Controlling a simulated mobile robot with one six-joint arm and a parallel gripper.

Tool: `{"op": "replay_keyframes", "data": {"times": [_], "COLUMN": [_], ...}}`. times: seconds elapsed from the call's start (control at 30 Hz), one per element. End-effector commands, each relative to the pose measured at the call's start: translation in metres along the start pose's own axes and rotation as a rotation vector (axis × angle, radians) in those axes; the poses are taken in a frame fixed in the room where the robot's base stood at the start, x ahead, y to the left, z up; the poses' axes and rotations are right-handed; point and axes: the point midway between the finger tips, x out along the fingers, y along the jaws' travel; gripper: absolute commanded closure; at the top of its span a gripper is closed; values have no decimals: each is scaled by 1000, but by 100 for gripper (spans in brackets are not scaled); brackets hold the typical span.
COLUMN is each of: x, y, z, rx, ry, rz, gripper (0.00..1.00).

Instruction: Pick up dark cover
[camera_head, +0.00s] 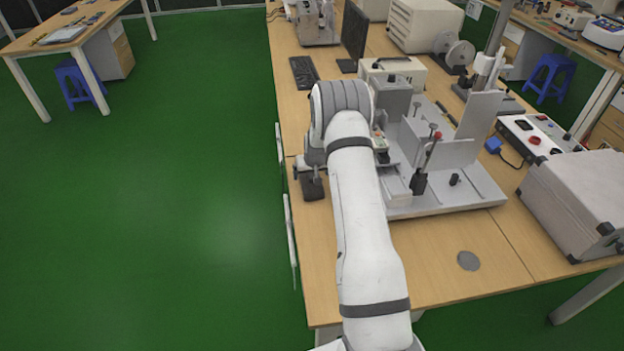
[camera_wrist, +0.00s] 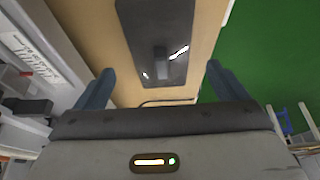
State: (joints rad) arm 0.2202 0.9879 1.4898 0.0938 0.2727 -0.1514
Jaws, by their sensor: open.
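The dark cover (camera_wrist: 140,20) is a flat, dark rectangular plate with a small raised grip and bright glints, lying on the wooden table at the top middle of the wrist view. The height between fingers and cover is hard to tell.
A grey test fixture (camera_head: 450,195) with upright plates stands right of my arm. Green floor (camera_head: 190,190) lies open to the left.

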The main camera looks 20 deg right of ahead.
Motion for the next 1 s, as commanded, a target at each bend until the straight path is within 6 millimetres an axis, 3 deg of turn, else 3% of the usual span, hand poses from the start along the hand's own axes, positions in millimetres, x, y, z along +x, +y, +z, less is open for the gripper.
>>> {"op": "replay_keyframes", "data": {"times": [0.23, 0.53, 1.0], "x": [27, 31, 31], "y": [-1, -1, 0], "z": [0, 0, 0], "rx": [0, 1, 1], "ry": [-1, 0, 0], "rz": [0, 1, 1], "gripper": [7, 7, 45]}}
